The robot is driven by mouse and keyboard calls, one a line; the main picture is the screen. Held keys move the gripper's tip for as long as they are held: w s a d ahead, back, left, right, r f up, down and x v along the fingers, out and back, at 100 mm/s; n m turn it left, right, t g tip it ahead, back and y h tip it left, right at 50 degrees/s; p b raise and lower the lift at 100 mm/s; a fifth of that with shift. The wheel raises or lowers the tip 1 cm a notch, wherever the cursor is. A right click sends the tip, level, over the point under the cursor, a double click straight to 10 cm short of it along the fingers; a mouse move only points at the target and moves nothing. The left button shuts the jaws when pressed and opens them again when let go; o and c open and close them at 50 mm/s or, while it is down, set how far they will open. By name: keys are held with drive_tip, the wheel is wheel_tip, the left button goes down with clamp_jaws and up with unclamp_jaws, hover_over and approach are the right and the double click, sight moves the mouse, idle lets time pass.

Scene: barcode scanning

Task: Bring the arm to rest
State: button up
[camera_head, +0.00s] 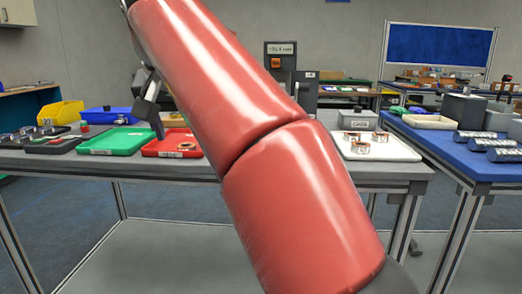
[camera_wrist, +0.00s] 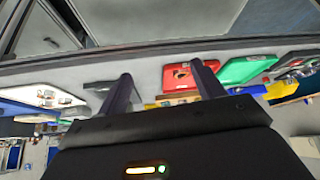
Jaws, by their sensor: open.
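My red arm crosses the middle of the head view and hides part of the workbench. The dark fingers of my gripper (camera_head: 150,105) show at the arm's left edge, above the grey workbench (camera_head: 195,168). In the wrist view my gripper (camera_wrist: 164,82) has its two dark fingers spread apart, with nothing held between them. The red tray (camera_head: 160,151) and the green tray (camera_head: 115,141) lie on the workbench near the fingers in the head view. Whether the fingers clear the red tray is hard to tell.
A white tray (camera_head: 402,153) with copper-coloured rings is right of my arm. A black tray (camera_head: 66,146) with parts, a yellow bin (camera_head: 60,112) and a blue bin (camera_head: 107,115) are at left. A blue-topped table (camera_head: 450,152) with dark cylinders stands at right.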

drive_tip(key=s+d+f, duration=0.2)
drive_tip(key=d+f, duration=0.3)
drive_tip(key=d, duration=0.5)
drive_tip(key=s+d+f, duration=0.1)
drive_tip(key=d+f, duration=0.4)
drive_tip(key=d, duration=0.5)
drive_tip(key=s+d+f, duration=0.4)
drive_tip(key=s+f, duration=0.3)
drive_tip(key=f, duration=0.3)
drive_tip(key=s+d+f+m, duration=0.1)
drive_tip(key=s+d+f, duration=0.3)
drive_tip(key=s+f, duration=0.3)
wheel_tip(320, 180, down, 3)
drive_tip(key=shift+s+d+f+g+h, duration=0.15)
drive_tip(key=shift+s+d+g+h, duration=0.2)
drive_tip(key=shift+s+g+h, duration=0.05)
